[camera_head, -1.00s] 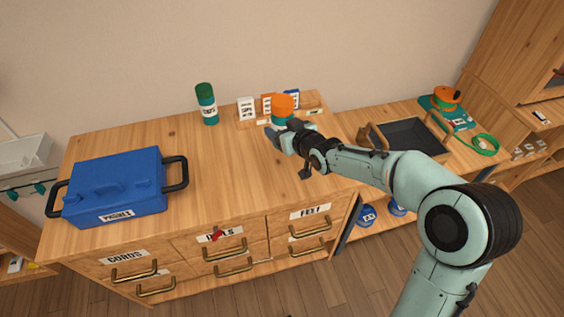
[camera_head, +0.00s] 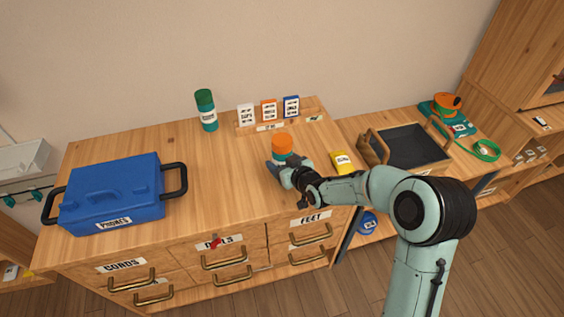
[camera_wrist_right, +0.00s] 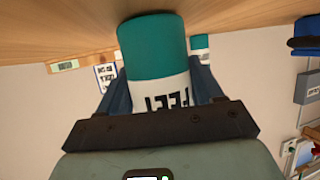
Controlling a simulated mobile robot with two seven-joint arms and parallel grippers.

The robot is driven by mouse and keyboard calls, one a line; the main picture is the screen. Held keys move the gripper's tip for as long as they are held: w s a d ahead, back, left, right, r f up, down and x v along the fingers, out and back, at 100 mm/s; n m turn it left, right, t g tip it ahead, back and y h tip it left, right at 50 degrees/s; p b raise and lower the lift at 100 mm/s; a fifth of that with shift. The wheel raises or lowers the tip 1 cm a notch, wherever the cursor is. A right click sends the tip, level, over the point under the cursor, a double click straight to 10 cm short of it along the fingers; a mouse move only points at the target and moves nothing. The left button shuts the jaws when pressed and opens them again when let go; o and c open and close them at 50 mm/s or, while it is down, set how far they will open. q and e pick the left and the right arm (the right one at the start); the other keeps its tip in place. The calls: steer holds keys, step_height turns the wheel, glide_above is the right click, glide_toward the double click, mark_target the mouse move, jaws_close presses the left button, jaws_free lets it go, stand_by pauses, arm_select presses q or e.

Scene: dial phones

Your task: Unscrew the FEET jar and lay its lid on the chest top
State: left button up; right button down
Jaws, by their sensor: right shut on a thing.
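The FEET jar has an orange lid (camera_head: 282,143) and a teal body (camera_head: 281,157) in the head view. In the right wrist view its teal body (camera_wrist_right: 152,45) and white FEET label (camera_wrist_right: 165,91) show upside down between the fingers; the lid is hidden there. My right gripper (camera_head: 280,167) is shut on the jar body below the lid. The lid is on the jar, which is upright over the chest top (camera_head: 225,165). I cannot tell whether its base touches the wood. My left gripper is not in view.
A blue PHONES case (camera_head: 112,190) is on the chest's left side. A green-capped jar (camera_head: 207,110) and a card rack (camera_head: 275,126) stand at the back. The middle of the chest top is clear.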

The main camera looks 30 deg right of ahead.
steer(key=c, duration=0.5)
jaws_free()
steer(key=shift+f, duration=0.2)
steer(key=o, duration=0.3)
steer(key=shift+r, duration=0.1)
steer(key=shift+o, duration=0.2)
steer(key=shift+r, duration=0.1)
